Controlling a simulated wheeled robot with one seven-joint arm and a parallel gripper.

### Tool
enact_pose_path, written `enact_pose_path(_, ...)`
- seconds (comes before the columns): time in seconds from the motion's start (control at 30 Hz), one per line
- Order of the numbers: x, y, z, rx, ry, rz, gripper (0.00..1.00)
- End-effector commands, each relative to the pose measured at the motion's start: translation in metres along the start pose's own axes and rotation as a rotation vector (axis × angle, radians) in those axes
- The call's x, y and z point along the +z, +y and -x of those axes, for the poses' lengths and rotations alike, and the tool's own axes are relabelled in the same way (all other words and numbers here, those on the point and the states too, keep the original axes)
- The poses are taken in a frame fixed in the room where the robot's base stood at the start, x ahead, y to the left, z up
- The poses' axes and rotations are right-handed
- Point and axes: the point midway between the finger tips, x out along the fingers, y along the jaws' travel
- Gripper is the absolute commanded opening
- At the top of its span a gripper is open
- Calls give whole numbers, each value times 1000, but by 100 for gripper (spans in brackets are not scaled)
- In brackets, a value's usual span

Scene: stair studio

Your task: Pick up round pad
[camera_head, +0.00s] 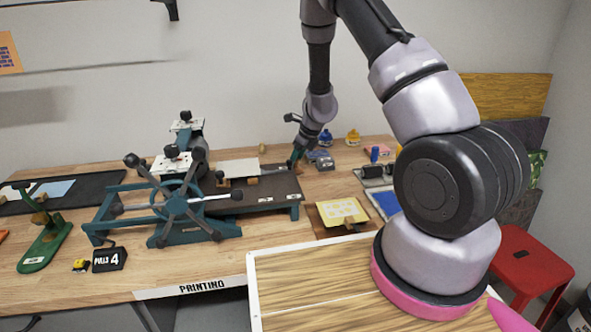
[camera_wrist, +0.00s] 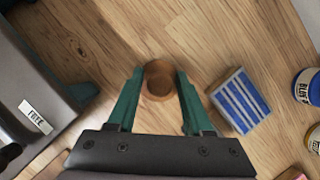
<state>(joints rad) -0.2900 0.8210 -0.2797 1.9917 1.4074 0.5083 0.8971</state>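A round brown wooden piece, which looks like the round pad (camera_wrist: 159,82), shows in the wrist view, on or just above the wooden table. My gripper (camera_wrist: 160,76) has its two green fingers on either side of it, spread apart, with a narrow gap seeming to remain at each side. In the head view my gripper (camera_head: 295,164) points down at the back of the table, just behind the right end of the dark printing press (camera_head: 265,191). The round piece is not clearly visible there, hidden by the gripper and press.
The press bed stands close to the left of my fingers. A blue-and-white striped block (camera_wrist: 240,101) lies close to the right, with a blue jar (camera_wrist: 307,86) beyond. A yellow card (camera_head: 342,211) and a red stool (camera_head: 525,262) are farther right.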

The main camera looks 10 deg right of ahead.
Motion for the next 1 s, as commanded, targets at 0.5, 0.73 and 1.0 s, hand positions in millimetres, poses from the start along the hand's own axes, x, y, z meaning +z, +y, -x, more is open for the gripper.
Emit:
enact_pose_path(0.5,5,0,10,0,-2,2,0)
enact_pose_path(0.73,22,0,51,-2,-4,3,0)
enact_pose_path(1.0,37,0,88,-1,-2,2,0)
